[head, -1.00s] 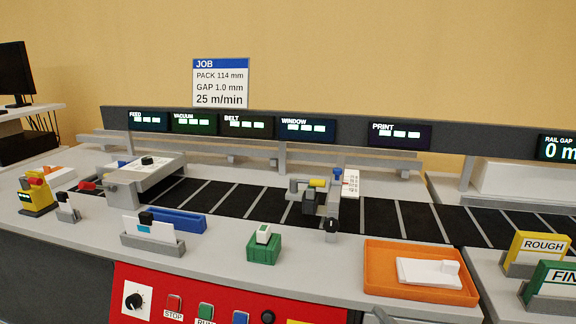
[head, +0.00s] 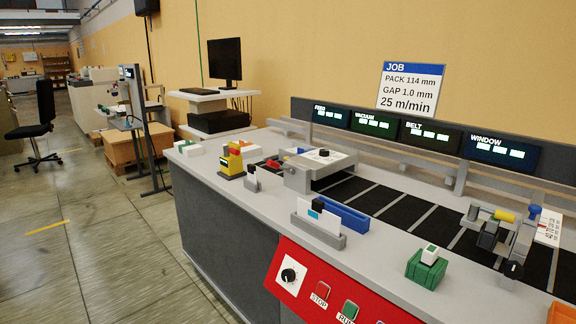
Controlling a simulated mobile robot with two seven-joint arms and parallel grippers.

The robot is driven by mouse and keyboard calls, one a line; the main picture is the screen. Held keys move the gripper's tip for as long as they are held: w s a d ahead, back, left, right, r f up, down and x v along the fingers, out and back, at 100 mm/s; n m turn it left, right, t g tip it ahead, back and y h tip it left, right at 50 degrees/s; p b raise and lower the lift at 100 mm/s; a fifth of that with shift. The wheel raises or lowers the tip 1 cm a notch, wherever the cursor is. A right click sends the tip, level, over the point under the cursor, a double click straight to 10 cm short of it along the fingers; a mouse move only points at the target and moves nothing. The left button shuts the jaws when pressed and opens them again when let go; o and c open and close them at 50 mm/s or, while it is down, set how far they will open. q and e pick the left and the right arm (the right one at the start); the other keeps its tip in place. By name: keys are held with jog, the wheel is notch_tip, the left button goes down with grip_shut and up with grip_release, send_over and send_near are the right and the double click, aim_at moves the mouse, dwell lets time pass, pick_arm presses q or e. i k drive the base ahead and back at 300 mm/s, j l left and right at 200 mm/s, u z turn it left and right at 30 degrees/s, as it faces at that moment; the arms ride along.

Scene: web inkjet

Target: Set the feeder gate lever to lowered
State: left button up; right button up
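The feeder unit (head: 318,168), a grey box with a pale top and a black knob, stands at the far left end of the dark slatted belt. A small red handle (head: 272,163) sticks out at its left side; it may be the feeder gate lever, but it is too small to tell whether it is raised or lowered. Neither of my grippers is in view.
A yellow device with a red top (head: 232,160) stands left of the feeder. A red control panel (head: 335,295) slopes below. The floor at left (head: 90,260) is clear.

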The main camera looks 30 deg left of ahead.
aim_at(275, 164)
jog(key=j+z, duration=0.3)
jog(key=z, duration=0.15)
jog(key=j+z, duration=0.35)
jog(key=z, duration=0.15)
jog(key=k+j+z, duration=0.1)
jog(key=j+z, duration=0.25)
jog(key=j, duration=0.55)
jog(key=k+j, duration=0.1)
jog(key=j, duration=0.35)
jog(key=k+j, duration=0.1)
jog(key=j, duration=0.35)
jog(key=k+j+z, duration=0.1)
jog(key=j, duration=0.35)
jog(key=k+j, duration=0.1)
jog(key=j, duration=0.3)
jog(key=k+j, duration=0.1)
jog(key=j, duration=0.35)
jog(key=k+j+z, duration=0.1)
jog(key=j, duration=0.35)
